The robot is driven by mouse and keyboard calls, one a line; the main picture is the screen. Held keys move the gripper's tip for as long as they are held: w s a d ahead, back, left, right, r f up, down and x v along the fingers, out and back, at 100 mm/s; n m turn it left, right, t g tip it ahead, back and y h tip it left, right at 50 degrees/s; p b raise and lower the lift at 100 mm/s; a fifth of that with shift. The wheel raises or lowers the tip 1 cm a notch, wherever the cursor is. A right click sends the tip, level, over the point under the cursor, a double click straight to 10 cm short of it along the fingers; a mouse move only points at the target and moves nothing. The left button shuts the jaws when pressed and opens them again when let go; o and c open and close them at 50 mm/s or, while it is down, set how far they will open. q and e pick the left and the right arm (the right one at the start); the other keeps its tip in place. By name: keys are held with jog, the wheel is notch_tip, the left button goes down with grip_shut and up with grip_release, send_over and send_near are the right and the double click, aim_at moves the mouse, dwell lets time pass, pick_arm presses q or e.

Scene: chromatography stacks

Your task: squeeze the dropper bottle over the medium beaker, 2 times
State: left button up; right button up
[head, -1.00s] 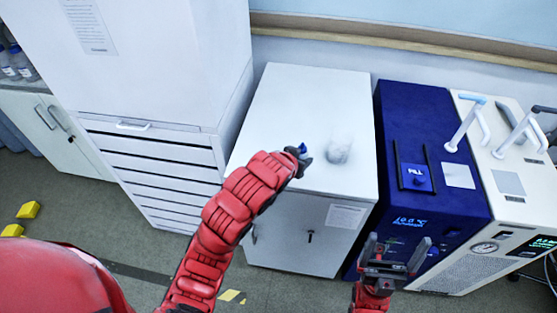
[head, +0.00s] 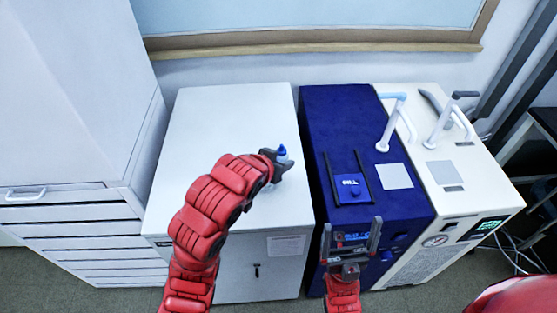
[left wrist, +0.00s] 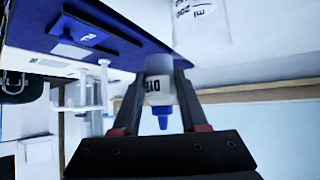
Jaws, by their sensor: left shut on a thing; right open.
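My left gripper (head: 277,166) is shut on the dropper bottle (left wrist: 159,76), a small pale bottle with dark lettering and a blue nozzle. In the head view only its blue tip (head: 282,152) shows, pointing up, above the white cabinet's top. A clear beaker (left wrist: 200,28) with printed volume marks shows at the top of the left wrist view, close to the bottle but apart in the picture. In the head view I cannot make out the beaker; my left arm and gripper probably cover it. My right gripper (head: 351,238) is open and empty in front of the blue instrument.
The white cabinet (head: 215,115) has a largely bare top. A dark blue instrument (head: 325,120) with a small blue tray (head: 350,188) stands to its right, then a cream instrument (head: 465,175) with white handles. A tall white drawer unit (head: 75,245) stands at left.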

pick_arm(q)
jog(key=shift+w+a+r+n+g+h+p, duration=0.25)
jog(key=shift+a+r+n+h+p, duration=0.3)
jog(key=shift+p, duration=0.5)
jog(key=n+g+h+p, duration=0.2)
jog(key=n+h+p, duration=0.2)
jog(key=h+p, duration=0.1)
jog(key=shift+h, duration=0.25)
jog(key=shift+s+d+f+n+h, duration=0.2)
jog(key=shift+d+f+n+h, duration=0.1)
jog(key=shift+f+n+h, duration=0.3)
jog(key=shift+d+f+n+h+b, duration=0.15)
jog(key=shift+n+h+b, duration=0.65)
jog(key=shift+n+h, duration=0.2)
jog(key=shift+s+d+n+h+b, duration=0.15)
jog(key=shift+n+h+b, duration=0.45)
jog(key=shift+n+h, duration=0.4)
jog(key=shift+f+n+b, duration=0.45)
jog(key=shift+f+b, duration=0.15)
jog(key=shift+b, duration=0.1)
jog(key=shift+n+t+h, duration=0.25)
jog(key=shift+n+h, duration=0.15)
jog(key=shift+h, duration=0.1)
jog(key=shift+r, duration=0.2)
jog(key=shift+r+n+t+h, duration=0.4)
jog(key=shift+n, duration=0.3)
